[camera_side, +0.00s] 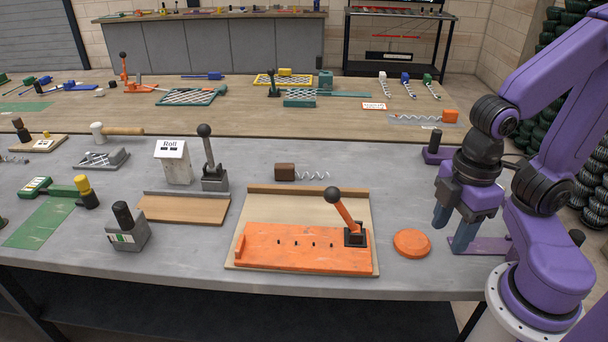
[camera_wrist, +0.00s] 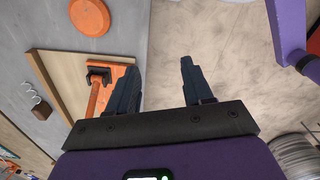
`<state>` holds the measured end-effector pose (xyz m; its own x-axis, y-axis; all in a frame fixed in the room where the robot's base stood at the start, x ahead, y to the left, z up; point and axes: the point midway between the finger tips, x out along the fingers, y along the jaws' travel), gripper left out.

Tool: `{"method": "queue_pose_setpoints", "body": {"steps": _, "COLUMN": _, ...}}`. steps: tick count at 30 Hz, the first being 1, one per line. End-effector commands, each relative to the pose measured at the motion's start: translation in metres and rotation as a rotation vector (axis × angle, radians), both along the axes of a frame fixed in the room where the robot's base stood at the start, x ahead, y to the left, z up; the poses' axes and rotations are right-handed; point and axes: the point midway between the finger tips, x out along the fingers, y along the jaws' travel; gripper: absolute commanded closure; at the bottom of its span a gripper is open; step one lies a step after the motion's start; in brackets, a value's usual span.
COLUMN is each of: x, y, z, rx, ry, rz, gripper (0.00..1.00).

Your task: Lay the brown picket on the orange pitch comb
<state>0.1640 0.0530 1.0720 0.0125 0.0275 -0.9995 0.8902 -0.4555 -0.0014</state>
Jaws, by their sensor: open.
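The brown picket is a dark brown block (camera_side: 285,172) with a silver zigzag wire (camera_side: 313,175) pointing right. It lies on the grey table behind the comb's board; its block (camera_wrist: 42,112) also shows in the wrist view. The orange pitch comb (camera_side: 290,258) is a flat orange plate with several small dark pegs, on a pale wooden board. An orange lever with a black knob (camera_side: 332,195) stands at its right end. My gripper (camera_side: 453,229) is open and empty, right of the comb and well away from the picket. Its fingers (camera_wrist: 159,72) show nothing between them.
An orange disc (camera_side: 412,243) lies between the comb and my gripper. A wooden ledge (camera_side: 298,189) runs along the board's back, near the picket. A "Roll" sign block (camera_side: 173,162), an upright grey lever (camera_side: 209,160) and a brown plate (camera_side: 184,209) stand left.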

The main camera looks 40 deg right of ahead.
Motion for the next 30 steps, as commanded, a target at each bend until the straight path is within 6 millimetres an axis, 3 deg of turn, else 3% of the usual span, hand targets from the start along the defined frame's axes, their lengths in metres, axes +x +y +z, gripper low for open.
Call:
{"method": "queue_pose_setpoints", "body": {"steps": 1, "x": 0.0, "y": 0.0, "z": 0.0, "rx": 0.0, "ry": 0.0, "rz": 0.0, "gripper": 0.31}}
{"method": "queue_pose_setpoints", "body": {"steps": 3, "x": 0.0, "y": 0.0, "z": 0.0, "rx": 0.0, "ry": 0.0, "rz": 0.0, "gripper": 0.09}}
{"method": "queue_pose_setpoints", "body": {"steps": 4, "x": 0.0, "y": 0.0, "z": 0.0, "rx": 0.0, "ry": 0.0, "rz": 0.0, "gripper": 0.06}}
{"method": "queue_pose_setpoints", "body": {"steps": 12, "x": 0.001, "y": 0.0, "z": 0.0, "rx": 0.0, "ry": 0.0, "rz": -0.003, "gripper": 0.06}}
{"method": "queue_pose_setpoints", "body": {"steps": 16, "x": 0.014, "y": 0.008, "z": 0.003, "rx": 0.001, "ry": -0.009, "rz": -0.053, "gripper": 0.06}}
{"method": "queue_pose_setpoints", "body": {"steps": 20, "x": 0.048, "y": 0.027, "z": 0.01, "rx": 0.002, "ry": -0.033, "rz": -0.184, "gripper": 0.06}}
{"method": "queue_pose_setpoints", "body": {"steps": 30, "x": 0.175, "y": 0.069, "z": 0.025, "rx": 0.016, "ry": -0.122, "rz": -0.641, "gripper": 0.06}}
